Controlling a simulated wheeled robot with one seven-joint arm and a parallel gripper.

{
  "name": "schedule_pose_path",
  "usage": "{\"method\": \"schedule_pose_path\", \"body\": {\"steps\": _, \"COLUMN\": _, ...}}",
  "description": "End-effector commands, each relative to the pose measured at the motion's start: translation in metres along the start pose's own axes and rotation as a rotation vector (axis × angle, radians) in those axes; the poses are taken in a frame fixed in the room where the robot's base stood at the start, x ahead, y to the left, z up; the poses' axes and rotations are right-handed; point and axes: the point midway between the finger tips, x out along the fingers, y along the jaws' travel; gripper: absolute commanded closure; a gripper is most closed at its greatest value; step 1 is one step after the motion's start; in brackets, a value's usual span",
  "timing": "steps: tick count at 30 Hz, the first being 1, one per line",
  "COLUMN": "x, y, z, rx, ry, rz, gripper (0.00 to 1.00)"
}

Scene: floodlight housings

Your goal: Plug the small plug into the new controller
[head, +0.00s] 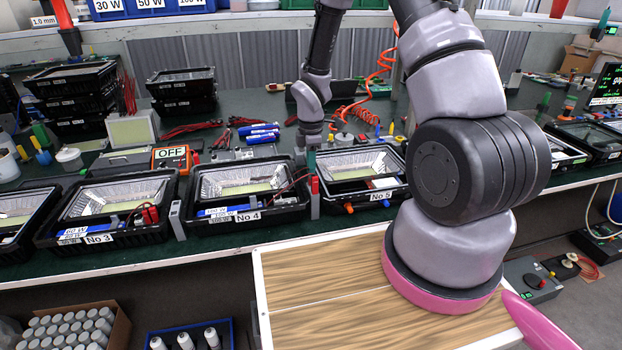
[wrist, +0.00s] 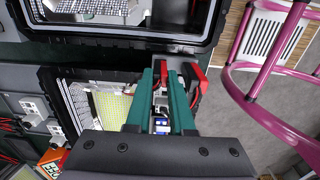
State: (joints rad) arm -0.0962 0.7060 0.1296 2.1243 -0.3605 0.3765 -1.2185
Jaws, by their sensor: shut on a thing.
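My gripper (wrist: 167,72) is shut, its two green fingers close together over the front right part of the open No 4 housing (head: 208,222). It holds a small pale piece, apparently the small plug (wrist: 160,96), mostly hidden between the fingers. Thin red and dark wires run near it. A blue and white part (wrist: 161,127) shows below between the fingers; I cannot tell whether it is the new controller. In the head view my wrist stands behind the gap between No 4 and No 5, and the fingertips are not clear.
A grey stand with red clips (wrist: 198,80) stands beside the fingers. The No 5 housing (head: 383,196) lies to the right and No 3 (head: 99,238) to the left. Wooden boards are in front.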

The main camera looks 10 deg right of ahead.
Motion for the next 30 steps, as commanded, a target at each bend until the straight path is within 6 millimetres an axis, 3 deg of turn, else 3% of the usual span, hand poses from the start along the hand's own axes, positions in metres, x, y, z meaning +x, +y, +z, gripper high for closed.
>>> {"method": "schedule_pose_path", "body": {"steps": 30, "x": -0.044, "y": 0.0, "z": 0.0, "rx": 0.001, "ry": 0.0, "rz": 0.001, "gripper": 1.0}}
